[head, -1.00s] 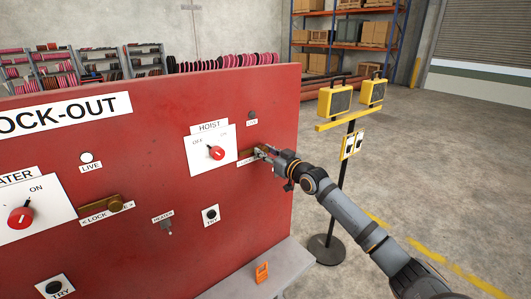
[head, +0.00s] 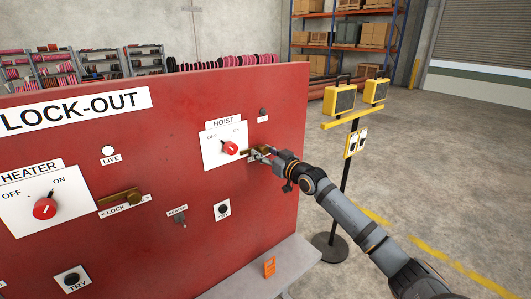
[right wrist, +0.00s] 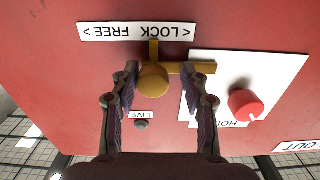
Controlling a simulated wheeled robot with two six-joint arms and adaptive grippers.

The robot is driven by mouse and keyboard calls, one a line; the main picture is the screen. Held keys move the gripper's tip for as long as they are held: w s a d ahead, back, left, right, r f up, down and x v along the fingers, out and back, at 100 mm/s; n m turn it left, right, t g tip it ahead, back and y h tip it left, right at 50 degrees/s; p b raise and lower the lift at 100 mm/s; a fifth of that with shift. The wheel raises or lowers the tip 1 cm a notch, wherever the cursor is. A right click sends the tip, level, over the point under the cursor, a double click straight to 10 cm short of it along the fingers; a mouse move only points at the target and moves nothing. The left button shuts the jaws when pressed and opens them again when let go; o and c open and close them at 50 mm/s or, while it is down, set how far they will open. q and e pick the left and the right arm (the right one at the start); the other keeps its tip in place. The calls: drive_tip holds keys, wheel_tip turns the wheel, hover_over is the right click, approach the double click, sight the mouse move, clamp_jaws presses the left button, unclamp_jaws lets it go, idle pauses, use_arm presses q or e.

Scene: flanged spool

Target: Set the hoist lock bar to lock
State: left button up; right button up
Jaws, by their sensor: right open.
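The hoist lock bar (head: 259,150) is a brass bar on the red panel, right of the hoist switch plate. In the right wrist view, which is upside down, its round knob (right wrist: 153,80) and flat bar (right wrist: 190,67) show beside the LOCK/FREE label (right wrist: 137,31). The bar's end reaches over the edge of the white hoist plate, on the LOCK side. My right gripper (head: 263,152) is at the bar; in the right wrist view its open fingers (right wrist: 162,88) stand either side of the knob. Finger contact is unclear. My left gripper is out of view.
A dark live lamp (head: 263,112) is above. The heater switch (head: 45,209) and heater lock bar (head: 122,198) are further left. A yellow-topped stand (head: 345,185) is near my right arm.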

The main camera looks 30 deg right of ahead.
drive_tip(key=shift+o, duration=0.2)
drive_tip(key=shift+a+r, duration=0.1)
drive_tip(key=shift+a, duration=0.05)
drive_tip(key=shift+w, duration=0.1)
drive_tip(key=shift+d+r, duration=0.15)
drive_tip(key=shift+d, duration=0.2)
approach(255, 121)
drive_tip(key=w, duration=0.5)
drive_tip(key=shift+w+a+r, duration=0.15)
drive_tip(key=shift+a, duration=0.05)
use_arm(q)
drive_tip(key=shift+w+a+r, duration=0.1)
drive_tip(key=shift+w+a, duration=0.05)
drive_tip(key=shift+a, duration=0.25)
